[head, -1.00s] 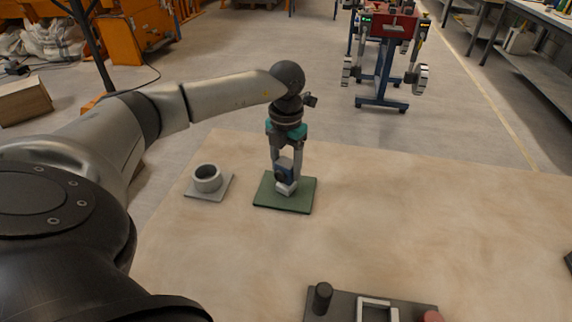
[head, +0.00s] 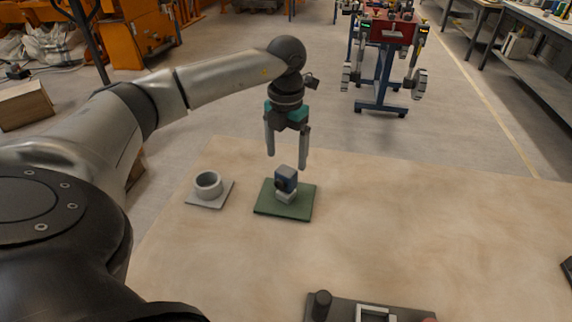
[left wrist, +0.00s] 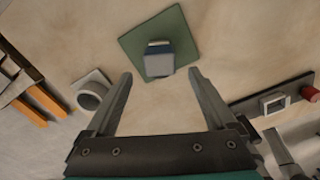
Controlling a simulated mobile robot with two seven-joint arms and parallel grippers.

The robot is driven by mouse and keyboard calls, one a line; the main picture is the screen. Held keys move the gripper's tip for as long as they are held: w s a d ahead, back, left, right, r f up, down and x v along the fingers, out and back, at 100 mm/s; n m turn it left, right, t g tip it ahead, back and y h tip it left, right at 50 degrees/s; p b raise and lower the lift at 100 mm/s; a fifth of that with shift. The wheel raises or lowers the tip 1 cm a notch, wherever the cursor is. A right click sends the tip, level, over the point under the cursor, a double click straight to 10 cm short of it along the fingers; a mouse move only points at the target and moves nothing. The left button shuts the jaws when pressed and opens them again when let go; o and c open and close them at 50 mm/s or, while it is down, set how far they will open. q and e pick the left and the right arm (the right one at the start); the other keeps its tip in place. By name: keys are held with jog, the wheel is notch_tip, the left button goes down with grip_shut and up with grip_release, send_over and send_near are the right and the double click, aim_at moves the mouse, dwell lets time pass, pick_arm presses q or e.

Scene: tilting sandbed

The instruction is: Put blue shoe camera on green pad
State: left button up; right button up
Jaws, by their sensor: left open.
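The blue shoe camera (head: 286,180), a small dark blue block on a light grey foot, stands on the green pad (head: 264,206) in the head view. In the left wrist view the camera (left wrist: 159,63) also shows on the green pad (left wrist: 134,43), with bare pad around it. My left gripper (head: 287,162) is open and empty, with its fingertips above the camera and apart from it. In the left wrist view its two fingers (left wrist: 161,75) stand wide on either side of the camera. My right gripper is in neither view.
A grey ring-shaped holder on a square plate (head: 209,185) stands left of the pad. A dark base (head: 343,307) with a black knob and a white square frame lies at the front. The sand-coloured surface (head: 400,220) right of the pad is clear.

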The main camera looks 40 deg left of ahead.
pick_arm(q)
notch_tip(320, 180, up, 6)
jog(key=shift+f+p, duration=0.15)
jog(key=shift+p, duration=0.25)
